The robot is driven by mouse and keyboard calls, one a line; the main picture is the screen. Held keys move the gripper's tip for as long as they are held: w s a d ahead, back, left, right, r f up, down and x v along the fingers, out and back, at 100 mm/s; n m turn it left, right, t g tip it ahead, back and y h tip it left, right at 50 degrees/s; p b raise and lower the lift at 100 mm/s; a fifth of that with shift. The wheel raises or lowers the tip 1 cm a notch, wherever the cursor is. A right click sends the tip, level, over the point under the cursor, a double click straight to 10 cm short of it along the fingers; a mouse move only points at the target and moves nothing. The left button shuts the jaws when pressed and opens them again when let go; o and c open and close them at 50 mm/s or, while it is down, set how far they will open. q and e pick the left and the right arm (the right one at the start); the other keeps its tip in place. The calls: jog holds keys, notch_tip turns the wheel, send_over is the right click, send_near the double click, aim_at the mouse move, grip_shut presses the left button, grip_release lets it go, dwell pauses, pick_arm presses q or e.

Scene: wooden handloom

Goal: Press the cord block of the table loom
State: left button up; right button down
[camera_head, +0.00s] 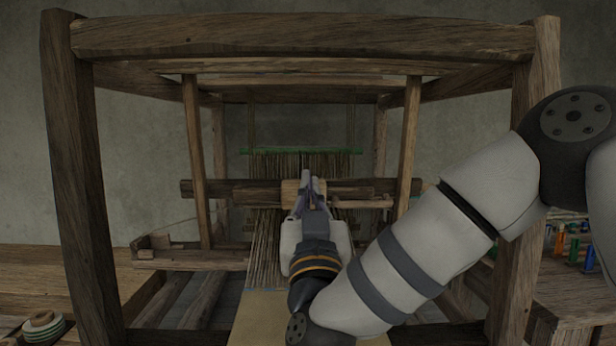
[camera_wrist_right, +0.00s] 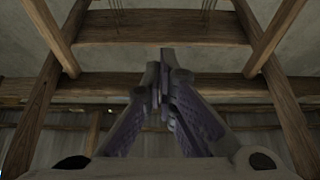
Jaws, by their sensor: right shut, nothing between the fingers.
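The wooden table loom (camera_head: 300,38) fills the middle of the head view. A small lighter wooden block (camera_head: 289,188), which looks like the cord block, sits at the middle of the dark crossbeam behind the warp threads' front part. My right gripper (camera_head: 308,176) is shut and empty, its tips overlapping this block in the head view and partly hiding it. I cannot tell whether they touch it. The right wrist view shows the closed fingertips (camera_wrist_right: 166,56) pointing at the loom's wooden frame; the block cannot be made out there. My left gripper is not in view.
Thick loom posts stand at the left (camera_head: 82,180) and right (camera_head: 524,180), with my right arm in front of the right one. Warp threads (camera_head: 265,250) run toward me. Stacked round discs (camera_head: 43,325) lie at lower left, and colored bobbins (camera_head: 574,245) stand at right.

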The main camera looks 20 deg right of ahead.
jog(key=x, duration=1)
jog(key=shift+w+d+f, duration=0.1)
jog(key=shift+w+f, duration=0.05)
jog(key=shift+f, duration=0.85)
jog(key=shift+w+f, duration=0.1)
jog(key=shift+f, duration=0.95)
